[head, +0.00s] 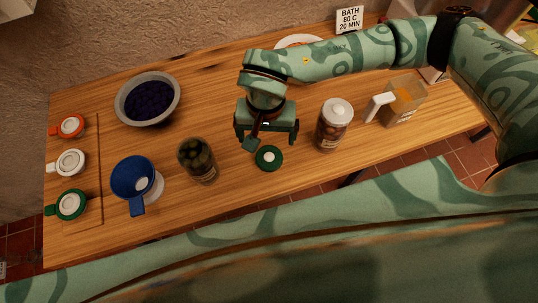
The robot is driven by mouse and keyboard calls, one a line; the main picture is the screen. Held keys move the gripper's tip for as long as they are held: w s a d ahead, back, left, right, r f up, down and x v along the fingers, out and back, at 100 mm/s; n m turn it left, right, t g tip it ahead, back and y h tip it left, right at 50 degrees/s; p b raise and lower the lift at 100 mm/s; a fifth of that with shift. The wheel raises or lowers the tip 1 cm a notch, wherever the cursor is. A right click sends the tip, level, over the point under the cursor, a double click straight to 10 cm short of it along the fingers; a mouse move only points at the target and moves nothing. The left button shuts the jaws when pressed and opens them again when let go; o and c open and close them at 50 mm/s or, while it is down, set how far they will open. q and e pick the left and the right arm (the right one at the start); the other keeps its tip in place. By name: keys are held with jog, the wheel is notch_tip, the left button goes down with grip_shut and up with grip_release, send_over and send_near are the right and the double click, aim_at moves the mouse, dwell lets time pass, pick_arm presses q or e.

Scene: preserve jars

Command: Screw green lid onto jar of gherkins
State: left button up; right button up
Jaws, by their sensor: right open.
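The jar of gherkins (198,162) stands upright on the table, left of centre, with dark green contents and no lid visible on it. A round green lid (268,165) with a pale centre lies flat on the table to the right of that jar. My right gripper (267,138) is open and points down just behind and above this lid, holding nothing that I can see. Whether its fingers touch the lid is unclear. My left gripper is not in view.
A blue funnel (133,175) stands left of the gherkin jar. Orange (70,126), white (69,162) and green (70,204) handled items lie at the left edge. A berry bowl (172,85) is behind. A white-lidded jar (333,130) and a jug (403,105) stand right.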

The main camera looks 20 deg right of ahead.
send_over(269, 157)
jog(key=f, duration=0.6)
jog(key=shift+s+a+f, duration=0.1)
jog(key=shift+a+f, duration=0.1)
jog(key=shift+a, duration=0.1)
jog(key=f, duration=0.5)
jog(key=shift+d+f+b, duration=0.1)
jog(key=shift+d+b, duration=0.25)
jog(key=c, duration=1.1)
